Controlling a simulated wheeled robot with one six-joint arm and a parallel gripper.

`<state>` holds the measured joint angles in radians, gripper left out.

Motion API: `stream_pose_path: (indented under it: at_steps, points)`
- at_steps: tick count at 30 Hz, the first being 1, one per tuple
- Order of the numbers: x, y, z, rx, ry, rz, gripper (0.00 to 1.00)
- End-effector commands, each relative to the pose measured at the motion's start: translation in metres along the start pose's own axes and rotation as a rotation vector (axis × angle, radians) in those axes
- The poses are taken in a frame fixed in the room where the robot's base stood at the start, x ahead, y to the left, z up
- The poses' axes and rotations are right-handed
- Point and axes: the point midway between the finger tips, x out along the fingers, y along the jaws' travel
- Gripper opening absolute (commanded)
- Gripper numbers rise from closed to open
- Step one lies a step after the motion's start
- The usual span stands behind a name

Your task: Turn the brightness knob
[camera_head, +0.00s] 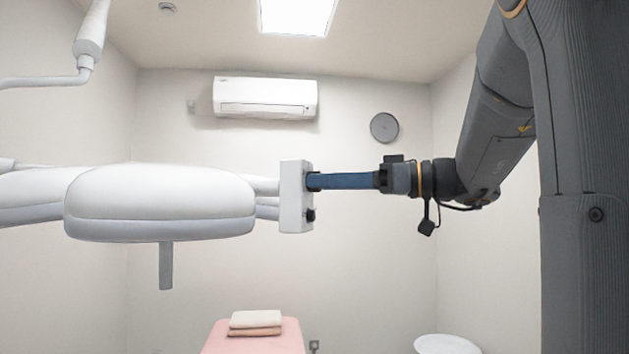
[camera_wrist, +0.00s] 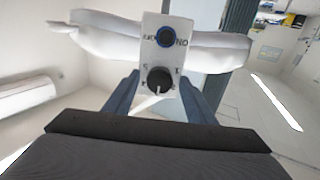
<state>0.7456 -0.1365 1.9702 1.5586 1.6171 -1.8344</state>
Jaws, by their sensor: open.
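The black brightness knob (camera_wrist: 159,79) sits on a white control box (camera_wrist: 152,52) in the wrist view, with small printed marks around it. My gripper (camera_wrist: 159,86) has one blue finger on each side of the knob, open, with a small gap to each side. In the head view, the fingers of my gripper (camera_head: 318,181) reach level to the face of the control box (camera_head: 295,196). The knob is mostly hidden there by the fingertips.
A blue-ringed ON/OFF button (camera_wrist: 165,37) is beside the knob on the same face; it shows as a dark stub (camera_head: 310,215) below my fingers. White lamp heads (camera_head: 160,200) extend left of the box. A pink bed (camera_head: 222,340) with folded towels (camera_head: 255,320) stands below.

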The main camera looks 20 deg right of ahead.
Motion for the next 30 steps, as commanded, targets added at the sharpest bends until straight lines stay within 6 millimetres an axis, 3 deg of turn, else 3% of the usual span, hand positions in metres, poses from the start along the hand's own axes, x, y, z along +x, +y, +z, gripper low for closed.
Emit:
stream_pose_path:
  at_steps: [3,10,20,30]
  points:
    - [-0.0002,0.0001,0.0002,0.0,0.0,0.0,0.47]
    - [-0.0003,0.0001,0.0001,0.0,0.0,0.0,0.1]
    - [-0.0003,0.0002,0.0009,0.045,0.0,0.001,0.1]
    - [-0.0002,0.0003,0.0024,0.278,0.0,0.002,0.1]
